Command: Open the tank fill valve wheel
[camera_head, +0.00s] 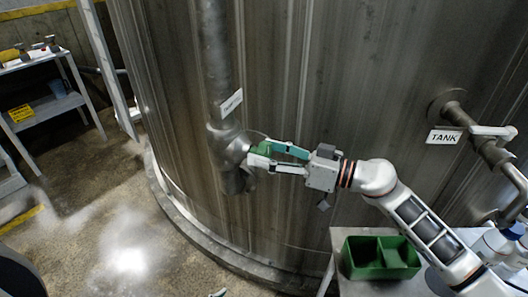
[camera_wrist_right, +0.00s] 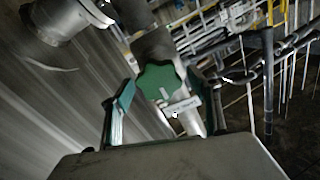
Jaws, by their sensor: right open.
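The green valve wheel (camera_wrist_right: 158,82) sits on a grey pipe in front of the tank wall; it shows between the two fingers in the right wrist view. In the head view the wheel (camera_head: 262,149) is partly hidden by my right gripper. My right gripper (camera_head: 268,157) is open, its fingers reaching towards the wheel from the right, with the tips around or close to it. I cannot tell whether they touch it. In the right wrist view the gripper (camera_wrist_right: 165,118) has its fingers apart on both sides of the wheel. My left gripper is not in view.
The large metal tank (camera_head: 300,70) fills the background, with a vertical pipe (camera_head: 215,50) in front. A white label (camera_head: 231,102) hangs on this pipe. A TANK sign (camera_head: 444,137) and another pipe are at the right. A green two-part bin (camera_head: 381,272) stands on a table below my right arm.

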